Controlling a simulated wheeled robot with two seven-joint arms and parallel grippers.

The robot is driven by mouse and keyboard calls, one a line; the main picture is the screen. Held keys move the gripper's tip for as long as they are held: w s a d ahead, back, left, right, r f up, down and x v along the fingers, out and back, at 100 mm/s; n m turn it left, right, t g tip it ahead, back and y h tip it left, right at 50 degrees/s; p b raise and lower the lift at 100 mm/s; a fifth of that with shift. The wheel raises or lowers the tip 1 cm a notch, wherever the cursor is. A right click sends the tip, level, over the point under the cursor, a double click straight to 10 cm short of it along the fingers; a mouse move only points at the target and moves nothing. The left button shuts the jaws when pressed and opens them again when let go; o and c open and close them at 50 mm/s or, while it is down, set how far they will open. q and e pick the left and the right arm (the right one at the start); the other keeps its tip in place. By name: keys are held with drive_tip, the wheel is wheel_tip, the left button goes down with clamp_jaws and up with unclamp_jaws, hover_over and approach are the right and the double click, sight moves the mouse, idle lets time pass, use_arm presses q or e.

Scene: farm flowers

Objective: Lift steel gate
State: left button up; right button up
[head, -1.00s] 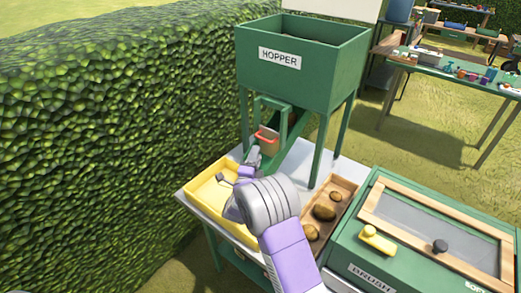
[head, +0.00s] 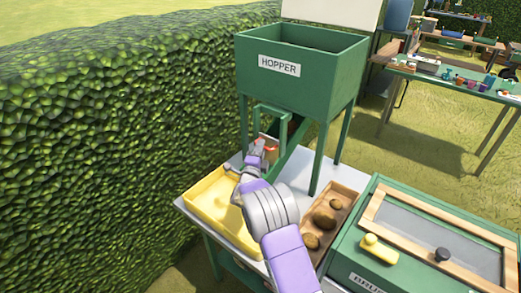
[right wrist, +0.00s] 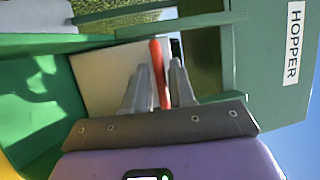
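The steel gate is a pale flat plate (right wrist: 100,75) in the right wrist view, set in the green frame under the hopper (head: 300,75). Its red handle (right wrist: 156,72) stands out in front of the plate, and a bit of the handle (head: 270,148) shows in the head view. My right gripper (right wrist: 160,72) has one finger on each side of the handle, with small gaps visible, so it looks open around it. In the head view my right gripper (head: 258,148) reaches to the gate and partly hides it. My left gripper is not in view.
A yellow tray (head: 200,212) lies under my right arm. A wooden tray (head: 345,200) with several potatoes stands beside it. The green brush box (head: 420,210) is at the right. Hopper legs (head: 318,155) stand close to the arm, and a hedge runs along the left.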

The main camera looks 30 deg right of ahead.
clamp_jaws()
drive_tip(key=shift+r, duration=0.1)
